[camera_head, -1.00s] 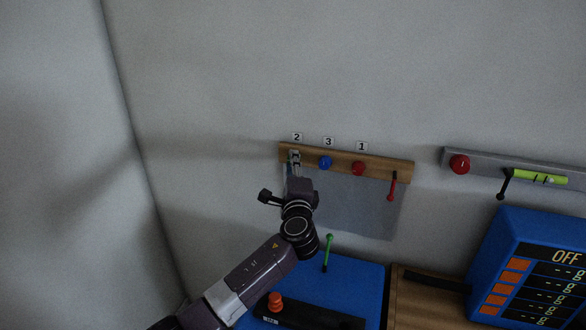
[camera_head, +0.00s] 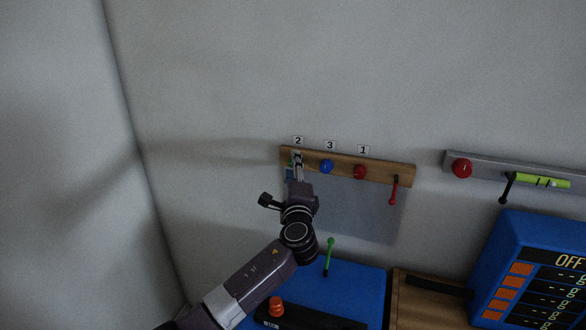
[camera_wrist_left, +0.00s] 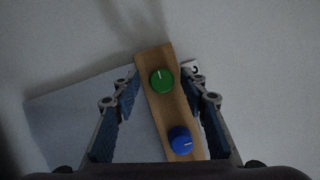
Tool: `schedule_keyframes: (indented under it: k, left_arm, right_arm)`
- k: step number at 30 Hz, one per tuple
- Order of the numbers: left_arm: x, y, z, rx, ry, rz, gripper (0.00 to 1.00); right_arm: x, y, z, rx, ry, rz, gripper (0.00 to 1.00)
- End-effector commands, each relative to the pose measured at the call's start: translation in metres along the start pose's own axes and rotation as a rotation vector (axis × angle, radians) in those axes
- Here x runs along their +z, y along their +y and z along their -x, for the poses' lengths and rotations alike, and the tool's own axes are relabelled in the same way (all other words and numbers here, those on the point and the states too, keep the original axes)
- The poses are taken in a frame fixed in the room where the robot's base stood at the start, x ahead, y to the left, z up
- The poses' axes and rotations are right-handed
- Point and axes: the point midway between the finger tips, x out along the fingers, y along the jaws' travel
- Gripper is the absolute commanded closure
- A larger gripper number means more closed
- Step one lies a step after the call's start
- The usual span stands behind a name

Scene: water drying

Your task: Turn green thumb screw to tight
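The green thumb screw (camera_wrist_left: 162,80) is a round knob with a pale line on its face, on a wooden strip (camera_wrist_left: 152,56) on the wall. My left gripper (camera_head: 296,161) is at the strip's left end, under the label 2, and mostly hides the green screw in the head view. In the left wrist view its two fingers stand apart, one on each side of the strip, with the green screw between their tips. I see a gap on both sides of the screw. My right gripper is not in view.
A blue knob (camera_head: 326,167) and a red knob (camera_head: 359,172) sit on the same strip, right of the gripper. A red lever (camera_head: 393,191) hangs at its right end. A blue box with a green lever (camera_head: 329,257) lies below. A grey rail (camera_head: 484,167) is at right.

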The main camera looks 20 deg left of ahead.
Motion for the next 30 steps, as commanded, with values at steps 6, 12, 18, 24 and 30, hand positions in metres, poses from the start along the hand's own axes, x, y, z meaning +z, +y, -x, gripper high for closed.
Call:
schedule_keyframes:
  k: [6, 12, 18, 24, 30]
  left_arm:
    - [-0.001, 0.0, 0.008, -0.001, 0.003, 0.001, 0.6]
    - [-0.001, 0.001, 0.042, 0.0, 0.004, 0.002, 0.6]
    - [-0.001, 0.001, 0.084, 0.001, 0.003, 0.002, 0.6]
    - [0.0, 0.001, 0.112, 0.001, 0.001, 0.001, 0.6]
    - [0.001, 0.0, 0.12, 0.0, 0.0, 0.0, 0.6]
  right_arm:
    - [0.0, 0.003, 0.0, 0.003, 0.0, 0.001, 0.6]
    - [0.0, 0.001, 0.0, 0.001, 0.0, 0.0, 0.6]
    - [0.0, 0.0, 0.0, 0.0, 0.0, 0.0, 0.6]
    - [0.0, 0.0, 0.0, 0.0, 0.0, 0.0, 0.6]
    - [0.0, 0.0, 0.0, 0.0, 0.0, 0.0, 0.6]
